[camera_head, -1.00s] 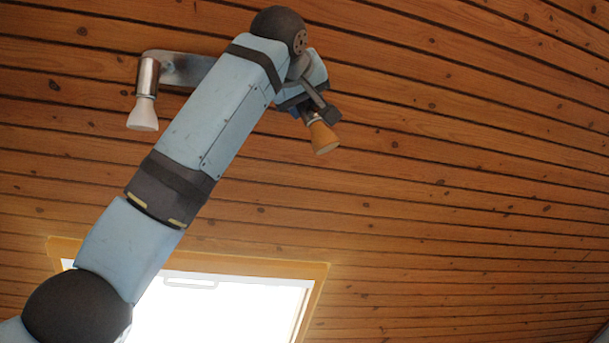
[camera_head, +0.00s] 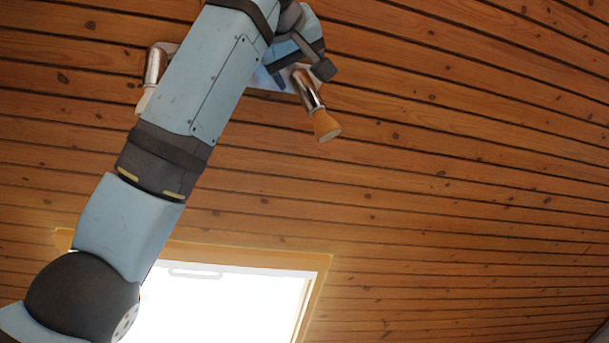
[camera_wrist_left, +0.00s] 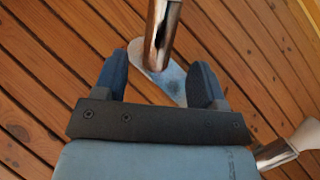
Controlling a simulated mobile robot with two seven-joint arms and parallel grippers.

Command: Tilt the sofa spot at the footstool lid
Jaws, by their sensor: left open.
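Two chrome spots hang from a metal bar (camera_head: 270,80) on the ceiling. The spot at the right (camera_head: 306,88) has an orange-lit bulb end and leans down to the right. The spot at the left (camera_head: 152,70) has a pale bulb end, partly hidden by my arm. Which one is called the sofa spot I cannot tell. My left gripper (camera_head: 305,62) is open by the upper end of the right spot. In the left wrist view, a chrome spot body (camera_wrist_left: 162,25) stands just beyond the open fingers (camera_wrist_left: 160,62). The footstool lid and my right gripper are not in view.
The slatted wooden ceiling (camera_head: 450,130) slopes across the picture, with free room to the right. A bright skylight (camera_head: 215,300) with a wooden frame is below. The other spot (camera_wrist_left: 275,153) shows at the lower right of the left wrist view.

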